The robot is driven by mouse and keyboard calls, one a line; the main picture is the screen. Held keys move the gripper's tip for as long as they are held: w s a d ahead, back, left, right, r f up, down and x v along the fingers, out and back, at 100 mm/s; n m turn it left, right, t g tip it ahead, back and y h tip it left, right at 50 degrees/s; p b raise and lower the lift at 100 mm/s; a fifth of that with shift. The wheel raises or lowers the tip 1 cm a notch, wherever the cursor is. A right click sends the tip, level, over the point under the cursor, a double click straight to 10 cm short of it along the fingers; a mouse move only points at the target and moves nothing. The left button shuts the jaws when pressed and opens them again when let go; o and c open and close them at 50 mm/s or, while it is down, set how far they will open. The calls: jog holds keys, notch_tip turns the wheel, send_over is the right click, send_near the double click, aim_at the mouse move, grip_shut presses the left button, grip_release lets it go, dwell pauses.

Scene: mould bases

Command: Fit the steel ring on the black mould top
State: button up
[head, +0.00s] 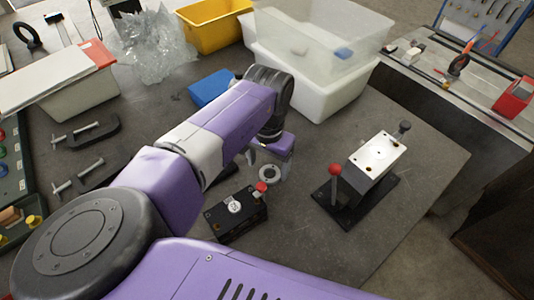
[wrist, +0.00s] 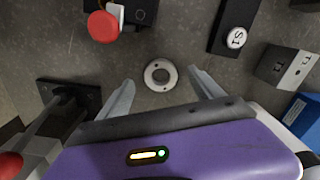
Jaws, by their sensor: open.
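The steel ring (head: 277,179) lies flat on the grey table, just beyond the black mould (head: 228,222). It also shows in the wrist view (wrist: 160,88), centred between my fingertips and not touching them. My gripper (wrist: 161,77) is open and empty, with one finger on each side of the ring; its height above the table is hard to judge. The black mould is a dark block with a pale round piece on top and a red knob at its right end. In the wrist view a black block with a red knob (wrist: 103,27) is cut off at the top edge.
A fixture with a bright steel top (head: 376,156) and a red-ball lever stands to the right. A black block marked with a number (wrist: 222,28) and a grey block (wrist: 286,68) are nearby. Clamps (head: 88,130), a blue box (head: 210,88) and a white bin (head: 310,100) lie farther off.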

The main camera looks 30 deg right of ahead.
aim_at(268, 179)
jog(key=shift+f, duration=1.9)
jog(key=shift+c, duration=0.5)
grip_shut()
jog(key=shift+r+p, duration=1.1)
jog(key=shift+p, duration=0.1)
jog(key=shift+s, duration=0.1)
